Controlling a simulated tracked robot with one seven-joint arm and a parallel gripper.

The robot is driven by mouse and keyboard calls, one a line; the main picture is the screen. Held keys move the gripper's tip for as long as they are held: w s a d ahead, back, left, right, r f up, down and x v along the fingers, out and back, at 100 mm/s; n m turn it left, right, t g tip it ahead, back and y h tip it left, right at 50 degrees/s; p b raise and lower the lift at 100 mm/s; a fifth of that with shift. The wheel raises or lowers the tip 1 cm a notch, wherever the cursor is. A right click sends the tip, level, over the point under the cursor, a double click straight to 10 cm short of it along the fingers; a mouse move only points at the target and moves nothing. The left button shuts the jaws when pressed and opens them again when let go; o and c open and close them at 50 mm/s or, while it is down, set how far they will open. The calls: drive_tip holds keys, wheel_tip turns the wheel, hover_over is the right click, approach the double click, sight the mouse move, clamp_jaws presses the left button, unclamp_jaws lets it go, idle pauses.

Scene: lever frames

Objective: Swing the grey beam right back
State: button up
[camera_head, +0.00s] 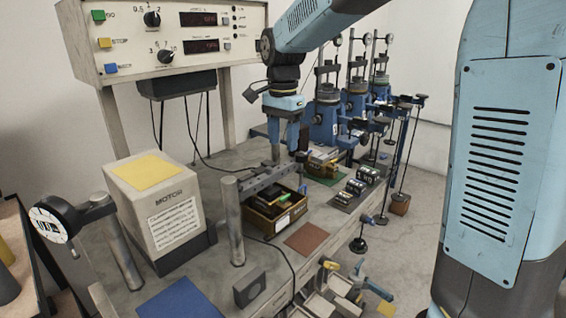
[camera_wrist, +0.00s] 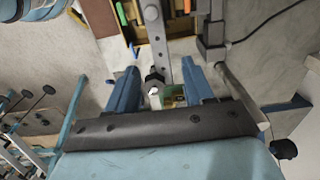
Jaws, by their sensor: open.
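The grey beam (camera_head: 264,180) is a dark bar with holes. It runs from near a thick metal post (camera_head: 232,220) toward the right, over a wooden tray. In the wrist view the beam (camera_wrist: 156,35) runs from the top down to between my fingers. A dark knob (camera_wrist: 153,79) sits at its near end. My gripper (camera_head: 284,138) points down at this end of the beam. The wrist view shows my gripper (camera_wrist: 160,88) open, with one blue finger on each side of the knob. I cannot tell whether a finger touches it.
The wooden tray (camera_head: 262,226) holds dark items below the beam. A motor box (camera_head: 158,205) stands left on the bench, under a control panel (camera_head: 170,40). A brown mat (camera_head: 306,239) lies in front. Blue stands with hanging weights (camera_head: 326,122) are behind, to the right.

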sight(283, 166)
wheel_tip(283, 166, down, 7)
drive_tip(key=shift+f, duration=0.1)
drive_tip(key=shift+c, duration=0.5)
clamp_jaws()
idle(0.4)
